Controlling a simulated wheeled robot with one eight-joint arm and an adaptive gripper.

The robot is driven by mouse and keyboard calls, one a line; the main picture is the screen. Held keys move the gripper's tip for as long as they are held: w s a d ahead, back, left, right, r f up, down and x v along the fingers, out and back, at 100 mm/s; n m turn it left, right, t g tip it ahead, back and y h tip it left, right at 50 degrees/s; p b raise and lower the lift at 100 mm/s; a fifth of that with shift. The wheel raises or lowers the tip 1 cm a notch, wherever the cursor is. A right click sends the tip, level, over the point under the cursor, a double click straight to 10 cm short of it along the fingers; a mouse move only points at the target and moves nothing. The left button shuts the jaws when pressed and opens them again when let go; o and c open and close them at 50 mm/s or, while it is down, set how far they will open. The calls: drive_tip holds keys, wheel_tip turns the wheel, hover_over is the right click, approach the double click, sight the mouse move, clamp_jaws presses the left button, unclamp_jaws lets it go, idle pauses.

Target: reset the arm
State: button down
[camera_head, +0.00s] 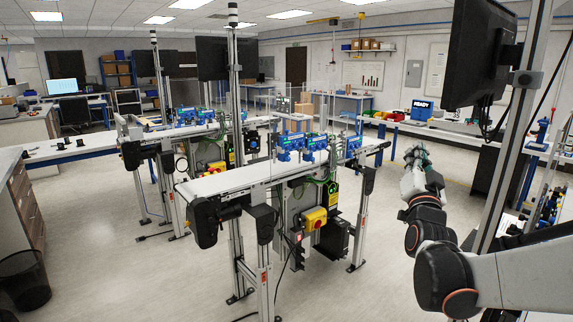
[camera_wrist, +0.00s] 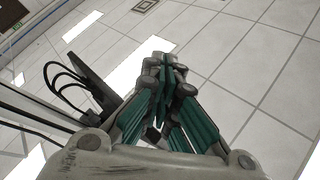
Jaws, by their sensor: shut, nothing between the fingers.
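My gripper (camera_head: 418,154) is at the right in the head view, raised at the end of my arm and pointing up and away from the belts. In the wrist view my gripper (camera_wrist: 165,66) shows with its green-padded fingers together and nothing between them. Behind the fingers the wrist view shows ceiling tiles and bright light panels. My arm comes in from the lower right of the head view, with its links bent upward.
A belt conveyor (camera_head: 228,180) carrying blue parts (camera_head: 315,146) stands left of my gripper. A second conveyor (camera_head: 165,133) stands behind it. A metal post (camera_head: 510,150) with a dark monitor (camera_head: 478,52) rises close on my arm's right. Open floor (camera_head: 385,265) lies between conveyor and arm.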

drive_tip(key=s+a+f+n+g+y, duration=0.55)
drive_tip(key=s+a+f+g, duration=0.25)
drive_tip(key=s+a+f, duration=0.3)
drive_tip(key=s+a+f+n+g, duration=0.1)
drive_tip(key=s+f+n+g, duration=0.1)
drive_tip(key=s+f, duration=0.5)
drive_tip(key=s+a+f+n+g+b, duration=0.1)
drive_tip(key=s+f+g, duration=0.4)
drive_tip(key=s, duration=0.9)
drive_tip(key=shift+f+n+b, duration=0.3)
drive_tip(key=shift+f+n, duration=0.05)
drive_tip(key=shift+f, duration=0.55)
drive_tip(key=shift+w+y, duration=0.2)
drive_tip(key=shift+y, duration=0.05)
